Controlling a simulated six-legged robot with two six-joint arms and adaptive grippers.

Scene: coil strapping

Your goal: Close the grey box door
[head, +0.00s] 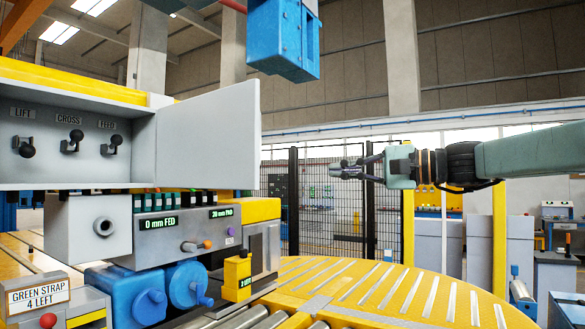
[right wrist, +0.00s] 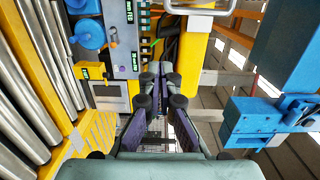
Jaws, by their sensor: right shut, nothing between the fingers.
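The grey box (head: 60,165) is at the left of the head view, with its front open and levers labelled LIFT, CROSS and FEED inside. Its flat grey door (head: 208,138) stands swung open at the box's right side. My right gripper (head: 336,170) comes in from the right, pointing left. It is shut and empty, apart from the door and to the right of its free edge. In the right wrist view its fingers (right wrist: 160,75) come together in the middle. I cannot make out the door surely in that view. My left gripper is not in view.
Below the box are a panel with displays (head: 180,225) and blue motors (head: 188,284). A yellow round roller table (head: 390,290) lies at the lower right. A blue unit (head: 283,40) hangs above. Black mesh fencing (head: 335,225) stands behind. Open air lies between door and gripper.

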